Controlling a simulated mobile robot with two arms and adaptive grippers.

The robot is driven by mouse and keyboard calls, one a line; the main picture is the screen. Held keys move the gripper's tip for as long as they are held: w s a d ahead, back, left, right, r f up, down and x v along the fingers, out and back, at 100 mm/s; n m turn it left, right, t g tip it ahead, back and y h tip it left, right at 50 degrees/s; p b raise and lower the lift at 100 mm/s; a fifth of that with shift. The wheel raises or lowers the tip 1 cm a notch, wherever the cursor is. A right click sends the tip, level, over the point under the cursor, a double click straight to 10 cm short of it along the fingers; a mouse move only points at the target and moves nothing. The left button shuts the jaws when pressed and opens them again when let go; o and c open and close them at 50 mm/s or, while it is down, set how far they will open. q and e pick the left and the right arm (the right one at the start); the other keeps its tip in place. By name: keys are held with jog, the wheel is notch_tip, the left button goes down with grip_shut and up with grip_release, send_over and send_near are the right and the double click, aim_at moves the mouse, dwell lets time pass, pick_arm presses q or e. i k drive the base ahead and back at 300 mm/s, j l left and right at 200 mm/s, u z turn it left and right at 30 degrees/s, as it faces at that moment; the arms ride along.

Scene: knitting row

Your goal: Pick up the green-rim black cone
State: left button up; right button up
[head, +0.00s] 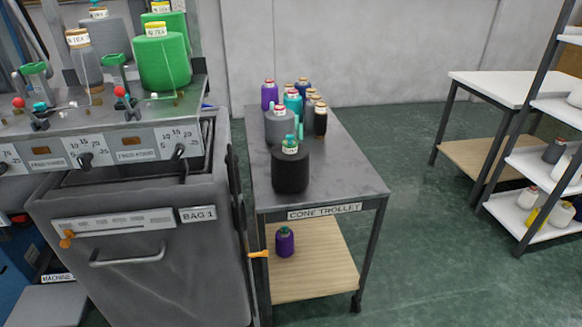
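The large black cone (290,172) stands upright near the front of the cone trolley's top (345,185). A green rim and a pale label show at its top. Behind it stand a grey cone (278,126) with a red rim and a slim black cone (320,121) with a brownish rim. Neither of my grippers is in view.
More cones crowd the trolley's back, including a purple one (269,96). Another purple cone (285,243) stands on the wooden lower shelf. The knitting machine (140,255) borders the trolley's left. Green floor (430,250) is clear to the right, before a table (490,87) and shelf rack (515,205).

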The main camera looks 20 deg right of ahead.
aim_at(290, 164)
jog(key=i+l+u, duration=0.1)
jog(key=l, duration=0.2)
jog(key=i+l+u, duration=0.1)
jog(key=l, duration=0.25)
jog(key=i+l+u, duration=0.1)
jog(key=i+l, duration=0.15)
jog(key=i+l+u, duration=0.1)
jog(key=l, duration=0.35)
